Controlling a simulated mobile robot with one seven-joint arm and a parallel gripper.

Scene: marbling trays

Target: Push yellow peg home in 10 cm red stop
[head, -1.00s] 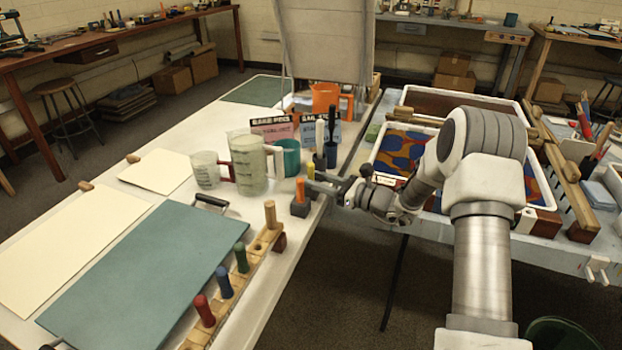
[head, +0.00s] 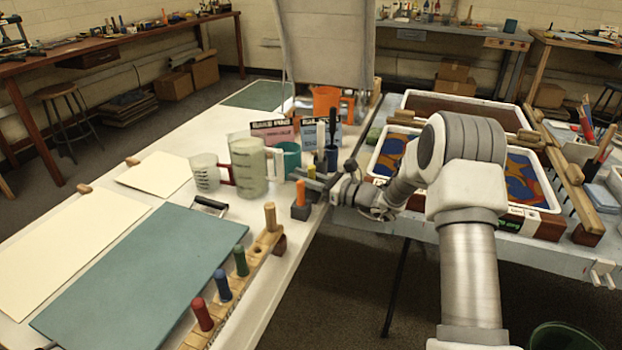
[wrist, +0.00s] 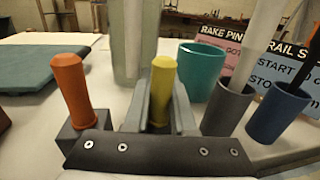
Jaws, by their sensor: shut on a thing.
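The yellow peg (wrist: 162,90) stands upright between the grey fingers of my gripper (wrist: 160,108) in the wrist view. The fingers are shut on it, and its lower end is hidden. In the head view only the top of the yellow peg (head: 311,171) shows above my gripper (head: 311,183), near the white table's right edge. An orange peg (wrist: 70,88) stands upright in a dark block (wrist: 82,134), to the left of my gripper. I cannot pick out a 10 cm red stop for certain; a dark red block (head: 279,245) sits at the far end of a wooden peg rail (head: 262,243).
Close by stand a teal cup (wrist: 201,70), a grey cup (wrist: 228,107), a blue cup (wrist: 272,119) and a measuring jug (head: 248,166). Red (head: 203,315), blue (head: 223,287) and green (head: 241,261) pegs stand along the wooden rail. A marbling tray (head: 547,207) lies right.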

